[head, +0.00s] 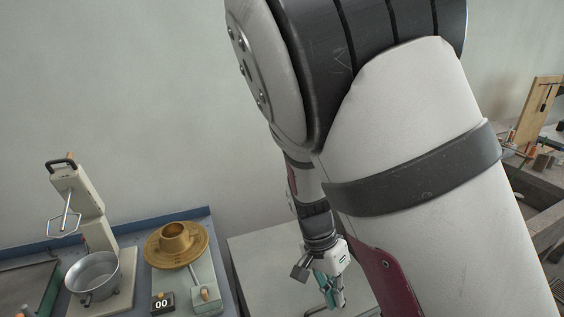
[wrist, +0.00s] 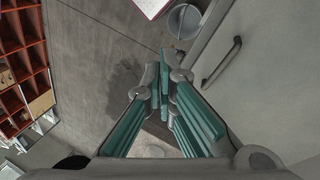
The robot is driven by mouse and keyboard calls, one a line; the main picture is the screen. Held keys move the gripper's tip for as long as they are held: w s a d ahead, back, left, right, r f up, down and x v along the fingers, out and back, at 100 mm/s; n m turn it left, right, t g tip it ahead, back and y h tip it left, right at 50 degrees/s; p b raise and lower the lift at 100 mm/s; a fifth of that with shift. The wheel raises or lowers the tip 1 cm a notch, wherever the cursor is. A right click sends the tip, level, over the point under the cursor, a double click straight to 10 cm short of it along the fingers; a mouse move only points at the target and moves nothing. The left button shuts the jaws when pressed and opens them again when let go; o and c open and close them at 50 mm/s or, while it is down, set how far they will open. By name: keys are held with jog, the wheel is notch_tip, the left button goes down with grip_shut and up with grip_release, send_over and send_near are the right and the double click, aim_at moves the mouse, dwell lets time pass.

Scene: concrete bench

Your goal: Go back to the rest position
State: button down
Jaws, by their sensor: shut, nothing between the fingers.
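My gripper (head: 336,297) hangs in the lower middle of the head view, at the end of my arm, pointing down beside the bench. In the wrist view my gripper (wrist: 164,75) shows its teal-padded fingers brought together with nothing between them. The fingertips are over open space above a grey floor, touching nothing. In the head view my own arm covers much of the middle and right, and part of the gripper is small and hard to make out.
The wrist view shows a cabinet handle (wrist: 221,62), a bucket (wrist: 184,21) and red shelving (wrist: 28,60). Cluttered benches (head: 545,175) lie far right.

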jog(key=s+d+r+n+t+y, duration=0.1)
jog(key=s+d+r+n+t, duration=0.1)
jog(key=r, duration=0.6)
jog(key=s+d+r+n+t+y, duration=0.1)
jog(key=s+d+r+n+t, duration=0.2)
jog(key=s+r, duration=0.3)
jog(key=s+d+r+n+t+y, duration=0.1)
jog(key=s+d+r+n+t, duration=0.1)
jog(key=r, duration=0.9)
jog(key=shift+s+d+n+t, duration=0.45)
jog(key=shift+s+n, duration=0.55)
jog(key=shift+s, duration=0.45)
jog(key=shift+r, duration=0.1)
